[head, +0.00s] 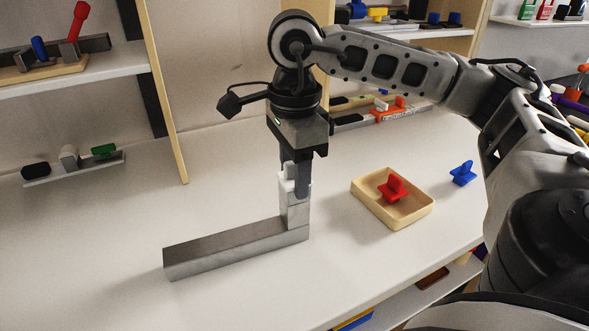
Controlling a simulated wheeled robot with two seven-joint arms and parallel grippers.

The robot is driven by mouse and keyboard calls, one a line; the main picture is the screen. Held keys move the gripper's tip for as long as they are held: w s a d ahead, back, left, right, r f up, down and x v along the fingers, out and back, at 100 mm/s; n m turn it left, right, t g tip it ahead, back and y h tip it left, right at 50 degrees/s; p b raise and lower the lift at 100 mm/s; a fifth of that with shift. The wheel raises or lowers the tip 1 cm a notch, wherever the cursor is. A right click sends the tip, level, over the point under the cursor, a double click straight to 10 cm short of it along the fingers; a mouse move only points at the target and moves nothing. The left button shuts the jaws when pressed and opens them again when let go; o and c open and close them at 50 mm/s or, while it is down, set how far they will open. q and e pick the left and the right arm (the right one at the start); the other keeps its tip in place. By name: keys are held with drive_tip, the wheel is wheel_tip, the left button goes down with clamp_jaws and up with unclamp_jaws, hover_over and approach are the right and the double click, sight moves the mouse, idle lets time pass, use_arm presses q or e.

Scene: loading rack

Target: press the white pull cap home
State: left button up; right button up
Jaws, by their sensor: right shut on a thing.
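The white pull cap (287,187) is at the top of an upright metal post (296,213), which rises from the right end of a long grey metal bar (220,252) lying on the table. My right gripper (295,180) points straight down and is shut on the white pull cap. Its fingers partly hide the cap, and I cannot tell whether the cap is fully seated on the post. My left gripper does not show.
A shallow tan tray (408,216) with a red cap (393,188) sits to the right, beside a blue cap (462,173). A rack with a green piece (104,151) stands at the left. Shelves line the back. The table's left front is clear.

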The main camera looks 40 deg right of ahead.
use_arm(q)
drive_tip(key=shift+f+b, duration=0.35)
use_arm(e)
drive_tip(key=shift+s+f, duration=0.1)
drive_tip(key=shift+f, duration=0.3)
idle(0.6)
drive_tip(key=o, duration=1)
drive_tip(key=shift+o, duration=0.2)
drive_tip(key=shift+r, duration=0.1)
use_arm(q)
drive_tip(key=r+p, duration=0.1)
drive_tip(key=p, duration=0.2)
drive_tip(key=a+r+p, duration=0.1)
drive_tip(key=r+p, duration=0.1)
drive_tip(key=p, duration=0.1)
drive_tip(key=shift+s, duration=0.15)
use_arm(e)
wheel_tip(320, 180, up, 16)
